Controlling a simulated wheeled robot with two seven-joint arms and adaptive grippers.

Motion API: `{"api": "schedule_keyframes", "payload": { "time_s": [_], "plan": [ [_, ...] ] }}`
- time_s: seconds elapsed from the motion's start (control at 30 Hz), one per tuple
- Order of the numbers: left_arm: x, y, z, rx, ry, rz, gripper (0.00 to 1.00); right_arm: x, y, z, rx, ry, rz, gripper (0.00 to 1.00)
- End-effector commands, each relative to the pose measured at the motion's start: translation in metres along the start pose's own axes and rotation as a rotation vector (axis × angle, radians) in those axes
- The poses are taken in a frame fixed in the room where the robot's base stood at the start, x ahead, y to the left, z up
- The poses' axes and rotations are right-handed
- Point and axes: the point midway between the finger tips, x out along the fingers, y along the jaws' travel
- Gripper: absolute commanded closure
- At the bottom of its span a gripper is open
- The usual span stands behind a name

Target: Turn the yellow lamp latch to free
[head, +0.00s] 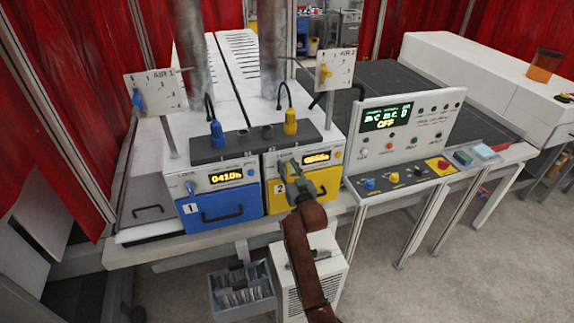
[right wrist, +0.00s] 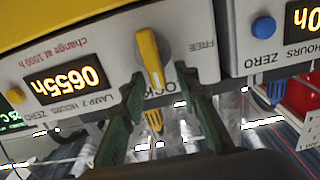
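The yellow lamp latch (right wrist: 150,58) is on the white front panel of the yellow lamp unit. In the right wrist view, which is upside down, its lower end points toward the partly covered LOCK lettering; FREE is printed to its right. My right gripper (right wrist: 160,76) has its green fingers apart, one on each side of the latch's lower end. I see gaps there, but contact cannot be told. In the head view my right gripper (head: 302,176) is in front of the yellow unit (head: 268,195) and covers the latch area. My left gripper is not in view.
The blue lamp unit (head: 222,208) stands directly left of the yellow one. A control panel (head: 405,130) with knobs is close on the right. A lamp hours display (right wrist: 70,85) sits beside the latch. The floor (head: 440,270) at front right is open.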

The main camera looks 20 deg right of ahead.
Motion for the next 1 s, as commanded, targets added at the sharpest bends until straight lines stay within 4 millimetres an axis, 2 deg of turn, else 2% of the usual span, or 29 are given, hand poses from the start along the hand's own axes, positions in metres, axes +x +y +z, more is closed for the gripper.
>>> {"api": "schedule_keyframes", "payload": {
  "time_s": [0.33,0.77,1.0],
  "plan": [
    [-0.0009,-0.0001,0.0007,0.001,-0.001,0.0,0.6,0.005,0.0007,0.0008,0.0,-0.001,0.001,0.71],
    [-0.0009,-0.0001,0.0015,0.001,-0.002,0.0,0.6,0.0048,0.0003,0.0021,0.0,-0.004,0.0,1.0],
    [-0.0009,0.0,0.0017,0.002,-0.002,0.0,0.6,0.0047,0.0003,0.0045,0.001,-0.008,0.0,1.0]
  ]
}}
